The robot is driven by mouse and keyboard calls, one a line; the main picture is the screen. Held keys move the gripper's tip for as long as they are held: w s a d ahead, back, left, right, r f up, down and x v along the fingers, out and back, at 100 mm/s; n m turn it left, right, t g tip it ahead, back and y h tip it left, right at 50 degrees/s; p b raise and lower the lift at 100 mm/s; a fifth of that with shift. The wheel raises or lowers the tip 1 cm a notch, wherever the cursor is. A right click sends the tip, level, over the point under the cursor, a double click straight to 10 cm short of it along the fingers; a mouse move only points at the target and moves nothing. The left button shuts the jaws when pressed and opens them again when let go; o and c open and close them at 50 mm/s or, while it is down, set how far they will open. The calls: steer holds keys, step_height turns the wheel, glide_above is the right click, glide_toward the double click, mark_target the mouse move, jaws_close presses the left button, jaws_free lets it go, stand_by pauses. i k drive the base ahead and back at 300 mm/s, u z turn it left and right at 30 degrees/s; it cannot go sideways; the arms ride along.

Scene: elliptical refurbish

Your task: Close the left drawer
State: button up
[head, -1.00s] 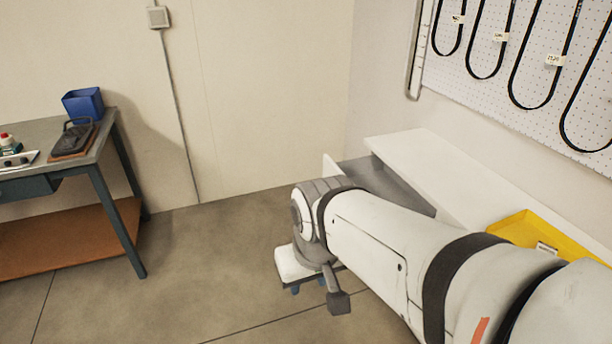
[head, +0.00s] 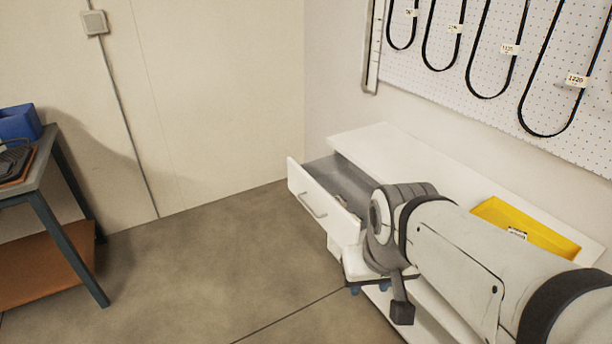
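The left drawer (head: 318,205) of a white cabinet (head: 385,141) is pulled out, with its white front and bar handle facing left. Its grey inside shows, with something small lying in it that I cannot make out. My gripper (head: 369,289) hangs below the end of my arm, to the right of the drawer front and low beside the cabinet. Only its bluish tips show, and whether they are open or shut is not clear. My arm hides the drawer's right end and much of the cabinet front. I cannot tell whether the arm touches the drawer.
A yellow tray (head: 533,229) sits on the cabinet top. A pegboard (head: 480,55) with hanging black belts is on the wall above. A workbench (head: 52,170) with a blue bin (head: 18,124) stands at the left. The floor (head: 200,275) between is clear.

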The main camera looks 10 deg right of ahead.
mark_target(315, 184)
steer(key=z, duration=0.1)
steer(key=i, duration=1)
steer(key=u, duration=0.05)
steer(key=k, duration=1.15)
steer(key=u, duration=0.65)
steer(key=i, duration=0.85)
steer(key=u, duration=0.05)
